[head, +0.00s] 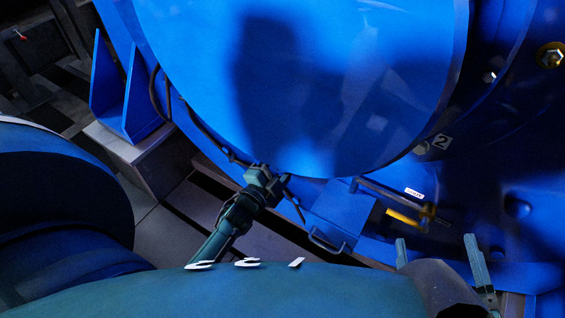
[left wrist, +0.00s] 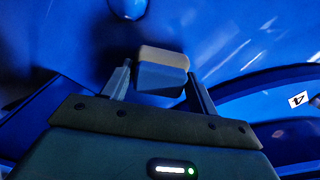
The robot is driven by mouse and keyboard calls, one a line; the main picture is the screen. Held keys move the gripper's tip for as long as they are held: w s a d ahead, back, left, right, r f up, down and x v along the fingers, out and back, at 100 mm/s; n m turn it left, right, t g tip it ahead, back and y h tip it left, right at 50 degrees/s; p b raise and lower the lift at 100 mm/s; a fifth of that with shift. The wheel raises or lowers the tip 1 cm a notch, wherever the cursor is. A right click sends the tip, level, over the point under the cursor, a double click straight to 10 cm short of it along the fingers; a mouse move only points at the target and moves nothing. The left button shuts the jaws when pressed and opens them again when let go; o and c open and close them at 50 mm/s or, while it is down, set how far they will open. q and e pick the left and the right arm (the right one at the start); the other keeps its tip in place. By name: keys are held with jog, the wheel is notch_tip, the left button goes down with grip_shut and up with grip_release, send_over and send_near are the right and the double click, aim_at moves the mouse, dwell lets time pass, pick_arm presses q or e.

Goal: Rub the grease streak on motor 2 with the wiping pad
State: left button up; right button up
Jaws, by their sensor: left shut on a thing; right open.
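The wiping pad (left wrist: 163,58), tan on top and blue-grey below, is held between the two fingers of my left gripper (left wrist: 160,86) in the left wrist view. A blue motor surface is just beyond it; I cannot tell whether the pad touches it. My right gripper (head: 438,250) is open and empty at the lower right.
A blue bracket (head: 125,95) stands at the upper left. A yellow bar (head: 403,217) lies right of the box. Large links of my arms cover the lower left.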

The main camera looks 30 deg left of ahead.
pick_arm(q)
jog(key=a, duration=0.2)
jog(key=w+a, duration=0.1)
jog(key=a, duration=0.2)
jog(key=shift+w+a+r, duration=0.15)
jog(key=shift+a+r, duration=0.05)
dwell(0.4)
jog(key=s+p, duration=0.1)
jog(key=s, duration=0.5)
jog(key=shift+a+p, duration=0.25)
jog(key=shift+p, duration=0.15)
jog(key=shift+s, duration=0.1)
jog(key=s+p, duration=0.1)
jog(key=s, duration=0.1)
jog(key=shift+s+a, duration=0.1)
jog(key=shift+s, duration=0.3)
jog(key=shift+s, duration=0.1)
dwell(0.4)
